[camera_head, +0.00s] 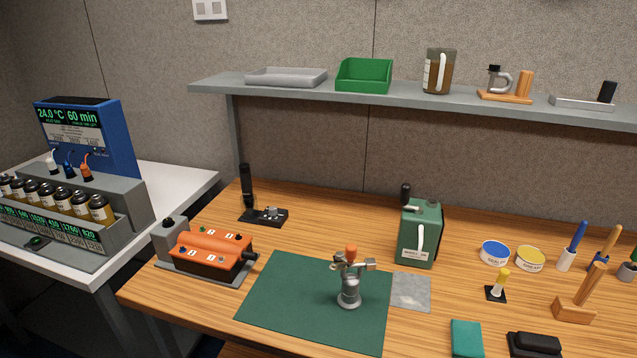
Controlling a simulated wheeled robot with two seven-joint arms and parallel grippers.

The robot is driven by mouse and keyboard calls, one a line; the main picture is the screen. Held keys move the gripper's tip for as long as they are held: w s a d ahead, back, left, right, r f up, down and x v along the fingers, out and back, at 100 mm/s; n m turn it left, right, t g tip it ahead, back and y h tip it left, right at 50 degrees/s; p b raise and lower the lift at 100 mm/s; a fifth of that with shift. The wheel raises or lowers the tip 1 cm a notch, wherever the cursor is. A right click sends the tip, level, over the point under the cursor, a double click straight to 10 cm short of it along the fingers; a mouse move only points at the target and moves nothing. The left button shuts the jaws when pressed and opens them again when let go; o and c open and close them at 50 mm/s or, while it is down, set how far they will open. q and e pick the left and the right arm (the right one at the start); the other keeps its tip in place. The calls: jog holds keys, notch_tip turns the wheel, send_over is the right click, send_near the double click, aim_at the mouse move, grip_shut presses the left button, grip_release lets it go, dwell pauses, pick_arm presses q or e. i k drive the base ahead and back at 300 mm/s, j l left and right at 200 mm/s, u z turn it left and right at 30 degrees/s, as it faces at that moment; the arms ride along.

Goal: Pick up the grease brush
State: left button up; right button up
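No brush is plainly labelled as the grease brush. A small yellow-handled tool (502,279) stands upright on a black base (495,294) at the right of the wooden table. A blue-handled tool (577,238) stands tilted in a white holder (567,260) behind it. A yellow-lidded tin (530,259) has lettering that may read grease. A blue-lidded tin (494,253) stands to its left. Neither of my grippers shows.
A green mat (275,300) bears a metal winch-like device (349,290). A green can (419,235) and an orange-black unit (207,256) stand on the table (320,225). A teal pad (466,338) and black block (534,344) lie in front. A shelf (400,98) hangs above.

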aim_at(611, 240)
jog(key=l+z, duration=0.1)
jog(key=z, duration=0.7)
jog(key=i+l+z, duration=0.1)
jog(key=z, duration=0.3)
jog(key=i+z, duration=0.1)
jog(key=z, duration=0.3)
